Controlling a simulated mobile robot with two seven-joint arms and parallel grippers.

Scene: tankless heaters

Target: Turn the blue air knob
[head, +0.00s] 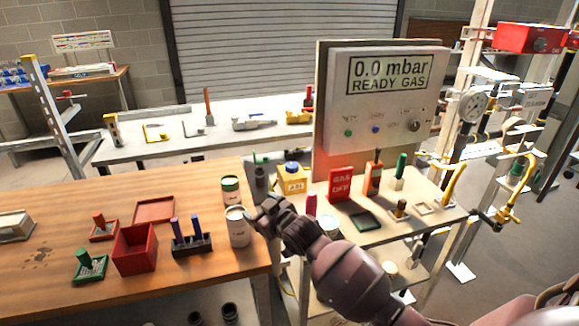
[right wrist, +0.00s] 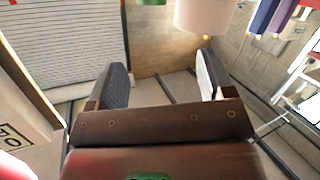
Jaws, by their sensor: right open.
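A small blue knob (head: 375,129) sits on the front of the grey gas panel (head: 340,120), between a green knob (head: 348,132) and a black knob (head: 414,125). The labels above the knobs are too small to read. The panel display reads "0.0 mbar READY GAS". My right gripper (head: 262,216) is beside the white can at the wooden table's right edge, left of and below the panel, well apart from the blue knob. In the right wrist view the right gripper (right wrist: 160,82) is open, with nothing between its fingers. My left gripper is out of view.
The wooden table (head: 60,205) holds a white can (head: 238,232), a red box (head: 135,248) and stamps. Below the panel, a bench (head: 330,192) carries a yellow container (head: 291,178), a red GAS OFF sign (head: 340,184) and tools. Yellow pipes (head: 515,195) stand at right.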

